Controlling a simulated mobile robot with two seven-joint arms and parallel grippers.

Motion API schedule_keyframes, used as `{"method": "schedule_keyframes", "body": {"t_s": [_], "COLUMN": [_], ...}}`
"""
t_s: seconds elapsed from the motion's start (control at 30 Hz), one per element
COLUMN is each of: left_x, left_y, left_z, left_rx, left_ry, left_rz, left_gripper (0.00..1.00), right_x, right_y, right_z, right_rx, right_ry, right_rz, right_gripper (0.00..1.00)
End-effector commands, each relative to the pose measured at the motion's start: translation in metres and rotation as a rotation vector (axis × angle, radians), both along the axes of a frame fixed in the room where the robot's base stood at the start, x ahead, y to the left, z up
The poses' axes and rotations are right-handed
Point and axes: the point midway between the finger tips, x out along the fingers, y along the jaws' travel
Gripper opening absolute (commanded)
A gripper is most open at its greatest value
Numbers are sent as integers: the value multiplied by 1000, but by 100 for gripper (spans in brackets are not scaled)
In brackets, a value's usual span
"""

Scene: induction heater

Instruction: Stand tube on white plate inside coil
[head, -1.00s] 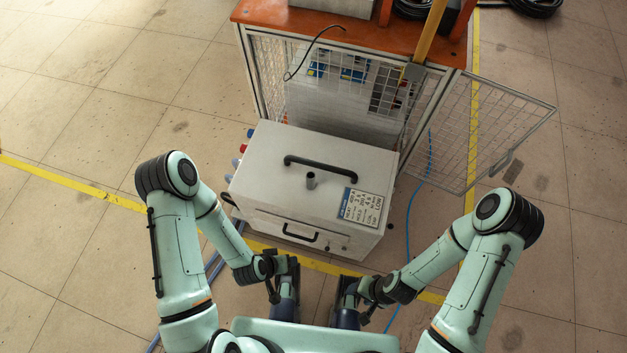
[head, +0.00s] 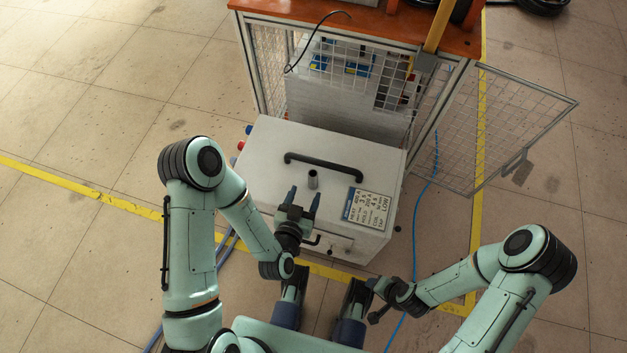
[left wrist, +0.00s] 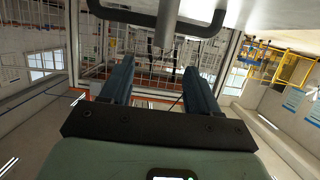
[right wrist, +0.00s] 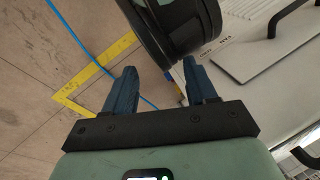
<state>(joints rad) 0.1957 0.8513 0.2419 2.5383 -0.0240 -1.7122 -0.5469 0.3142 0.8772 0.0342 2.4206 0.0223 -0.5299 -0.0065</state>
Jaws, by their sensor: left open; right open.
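A short grey tube (head: 313,179) stands upright on the lid of the light grey box (head: 262,160), just in front of its black handle. It also shows in the left wrist view (left wrist: 168,24), ahead of the fingers. My left gripper (head: 303,196) is open and empty over the box's front part, its two fingers pointing at the tube, which is beyond the fingertips. My right gripper (head: 374,300) is open and empty, low in front of the box's right side; its fingers also show in the right wrist view (right wrist: 160,85). I cannot make out the white plate or the coil.
The black lid handle (head: 325,166) arches behind the tube. A label (head: 367,207) lies on the lid's right. Behind stands a mesh cage (head: 345,75) under an orange top (head: 365,22), its mesh door (head: 510,125) open to the right. A blue hose (head: 413,230) runs along the floor.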

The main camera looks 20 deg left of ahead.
Motion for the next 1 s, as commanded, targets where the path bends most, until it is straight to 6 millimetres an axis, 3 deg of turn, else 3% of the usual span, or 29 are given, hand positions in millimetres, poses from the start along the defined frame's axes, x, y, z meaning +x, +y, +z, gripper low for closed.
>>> {"method": "schedule_keyframes", "body": {"t_s": [0.13, 0.43, 0.7, 1.0], "left_x": [29, 52, 87, 93], "left_y": [0, 0, 0, 0], "left_z": [-8, -16, -31, -31], "left_rx": [0, 0, 1, 1], "left_ry": [-4, -2, -2, -1], "left_rz": [5, 4, 3, 1], "left_gripper": [61, 61, 61, 61], "right_x": [8, 14, 29, 31], "right_y": [-4, -7, -15, -16], "right_z": [-6, -10, -21, -21], "right_rx": [-11, -17, -37, -41], "right_ry": [-23, -37, -77, -82], "right_rz": [-9, -15, -32, -33], "right_gripper": [56, 56, 56, 56]}}
